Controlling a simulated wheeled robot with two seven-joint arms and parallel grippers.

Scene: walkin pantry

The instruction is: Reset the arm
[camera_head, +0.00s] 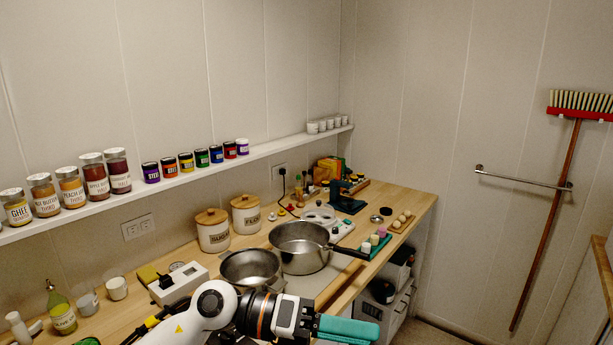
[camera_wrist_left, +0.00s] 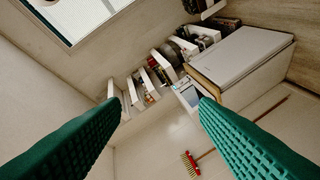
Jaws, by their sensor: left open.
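My left arm comes in from the bottom of the head view. Its gripper (camera_head: 347,329) has teal fingers and points right, in front of the counter's front edge. In the left wrist view the two green ribbed fingers of the left gripper (camera_wrist_left: 163,112) stand wide apart with nothing between them. The gripper is open and empty. My right gripper is not in either view.
The wooden counter (camera_head: 400,205) holds a saucepan (camera_head: 300,249), a metal bowl (camera_head: 251,268) and canisters (camera_head: 212,230). A shelf of jars (camera_head: 195,176) runs above. A broom (camera_head: 548,218) and rail (camera_head: 520,180) are on the right wall. Open floor lies right of the counter.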

